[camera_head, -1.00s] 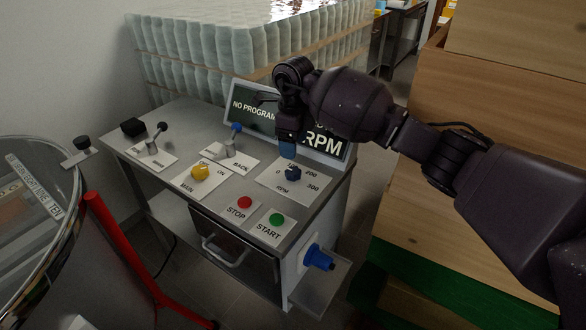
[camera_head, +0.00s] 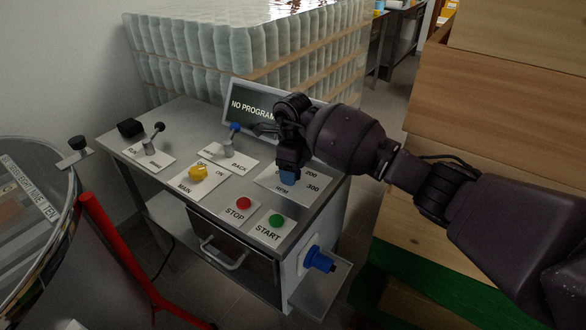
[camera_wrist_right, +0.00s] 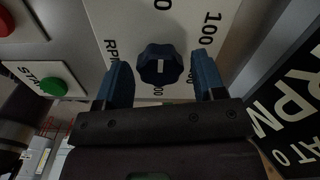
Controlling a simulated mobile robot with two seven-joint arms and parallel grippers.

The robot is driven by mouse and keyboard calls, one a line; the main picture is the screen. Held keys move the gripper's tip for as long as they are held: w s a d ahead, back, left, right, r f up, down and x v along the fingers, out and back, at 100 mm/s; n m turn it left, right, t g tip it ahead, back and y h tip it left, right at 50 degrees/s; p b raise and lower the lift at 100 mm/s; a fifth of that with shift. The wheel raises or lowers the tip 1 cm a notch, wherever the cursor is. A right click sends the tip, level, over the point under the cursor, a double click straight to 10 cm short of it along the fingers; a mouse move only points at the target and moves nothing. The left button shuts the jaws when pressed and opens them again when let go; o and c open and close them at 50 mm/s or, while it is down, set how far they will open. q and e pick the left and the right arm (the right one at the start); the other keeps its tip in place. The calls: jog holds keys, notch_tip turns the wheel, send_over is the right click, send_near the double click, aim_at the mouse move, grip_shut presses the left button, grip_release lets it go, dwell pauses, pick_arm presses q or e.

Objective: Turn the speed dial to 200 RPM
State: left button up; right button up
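The dark blue speed dial (camera_wrist_right: 160,65) sits on a white plate (camera_wrist_right: 130,18) marked RPM, with 0, 100 and partly covered numbers around it. A short white mark shows on the dial; I cannot tell for sure which number it points to. My right gripper (camera_wrist_right: 163,78) is open, one blue finger on each side of the dial, with gaps visible. In the head view my right gripper (camera_head: 287,178) hides the dial; 200 and 300 show beside it on the plate. My left gripper is not in view.
A red stop button (camera_head: 243,203), a green start button (camera_head: 276,220) and a yellow main knob (camera_head: 198,173) lie left of the gripper. A display (camera_head: 250,105) reading NO PROGRAM stands behind it. Wooden boxes (camera_head: 480,100) rise at the right.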

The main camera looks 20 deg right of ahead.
jog(key=c, duration=0.7)
jog(key=shift+c, duration=0.2)
